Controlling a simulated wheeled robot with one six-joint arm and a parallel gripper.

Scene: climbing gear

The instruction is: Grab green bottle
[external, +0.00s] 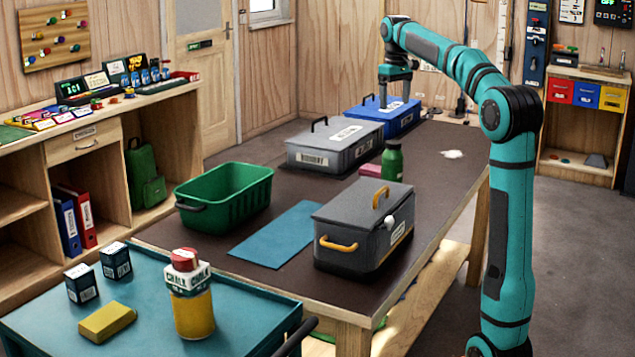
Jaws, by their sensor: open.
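The green bottle (392,161) stands upright on the dark table, right of the middle. It has a darker green cap, and its lower part is partly hidden behind the dark grey box. My gripper (396,102) is open at the far end of the table, above and beyond the bottle. It is near the blue box and apart from the bottle. The fingertips are small in this view.
A dark grey box (350,239) with yellow handles stands in front of the bottle. A pink block (370,170) lies beside it. A grey box (325,153), blue box (362,121) and green basket (184,208) stand leftward. A blue mat (270,238) lies flat.

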